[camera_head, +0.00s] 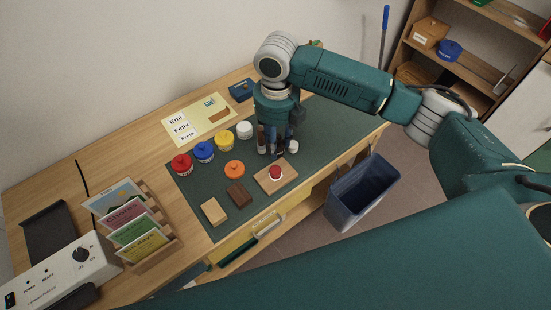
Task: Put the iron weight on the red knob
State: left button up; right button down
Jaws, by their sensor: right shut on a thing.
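The red knob (275,171) stands on a light wooden board (264,184) on the green mat. My right gripper (275,152) points down just behind the board, above the mat. Its fingers are shut on a dark thing, mostly hidden between them. I take this to be the iron weight, as no other iron weight shows, but its shape is not clear. The gripper is close behind the knob in the picture; I cannot tell the exact height. My left gripper is not in view.
Red (181,164), blue (204,151) and yellow (224,140) jars, white pots, an orange disc (235,168) and two wooden blocks are on the mat (330,125). A card rack (150,245) stands at left. The mat's right part is clear.

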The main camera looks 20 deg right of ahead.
notch_tip(320, 180, down, 5)
jog(key=shift+a+f+p, duration=0.1)
jog(key=shift+a+p, duration=0.05)
jog(key=shift+p, duration=0.15)
notch_tip(320, 180, down, 4)
jog(key=shift+r+p, duration=0.1)
jog(key=shift+p, duration=0.3)
jog(key=shift+f, duration=0.25)
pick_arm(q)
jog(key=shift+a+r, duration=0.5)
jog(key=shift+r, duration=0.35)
pick_arm(e)
jog(key=shift+f, duration=0.15)
jog(key=c, duration=1.2)
grip_release()
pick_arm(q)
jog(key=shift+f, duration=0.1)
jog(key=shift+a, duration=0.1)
